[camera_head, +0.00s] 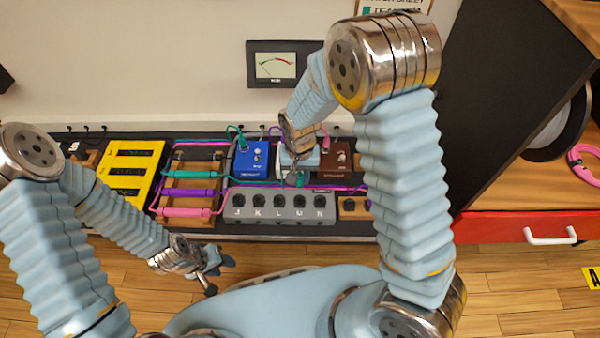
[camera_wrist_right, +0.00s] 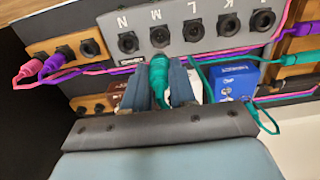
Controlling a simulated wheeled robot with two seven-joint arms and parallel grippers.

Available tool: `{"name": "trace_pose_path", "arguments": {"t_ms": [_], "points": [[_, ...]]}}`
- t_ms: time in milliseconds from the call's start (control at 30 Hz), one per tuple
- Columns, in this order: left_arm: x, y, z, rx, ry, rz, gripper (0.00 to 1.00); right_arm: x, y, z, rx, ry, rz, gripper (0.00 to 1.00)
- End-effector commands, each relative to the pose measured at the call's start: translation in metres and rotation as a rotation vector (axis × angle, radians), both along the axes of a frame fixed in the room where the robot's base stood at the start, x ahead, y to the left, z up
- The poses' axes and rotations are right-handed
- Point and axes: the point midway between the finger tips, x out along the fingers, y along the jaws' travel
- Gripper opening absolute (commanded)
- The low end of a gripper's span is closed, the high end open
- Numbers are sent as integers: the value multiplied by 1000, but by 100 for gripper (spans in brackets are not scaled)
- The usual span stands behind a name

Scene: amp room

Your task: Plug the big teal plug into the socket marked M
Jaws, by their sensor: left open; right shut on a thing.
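The grey box (camera_head: 270,216) has a row of dark round sockets marked J, K, L, M and N. Socket M (camera_wrist_right: 160,36) is uncovered in the right wrist view. My right gripper (camera_wrist_right: 167,84) is shut on the big teal plug (camera_wrist_right: 159,73), whose front end is just short of socket M, seemingly lined up with it. Whether its tip touches the box I cannot tell. In the head view my right gripper (camera_head: 298,180) is just behind the box, with the plug mostly hidden. My left gripper (camera_head: 214,266) is open and empty, low in front of the board.
A wooden rack (camera_head: 190,183) with teal, purple and pink cable pieces stands left of a blue pedal (camera_head: 251,159). A brown pedal (camera_head: 337,161) is on the right. Purple and pink plugs (camera_wrist_right: 62,60) sit in a small wooden block. Cables run close behind the grey box.

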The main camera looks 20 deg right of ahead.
Motion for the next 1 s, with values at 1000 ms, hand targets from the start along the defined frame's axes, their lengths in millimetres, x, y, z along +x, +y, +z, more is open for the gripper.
{"name": "trace_pose_path", "arguments": {"t_ms": [1000], "points": [[0,-3,-51,-7,1,-3,43,0,0,-60,0,0,0,0]]}}
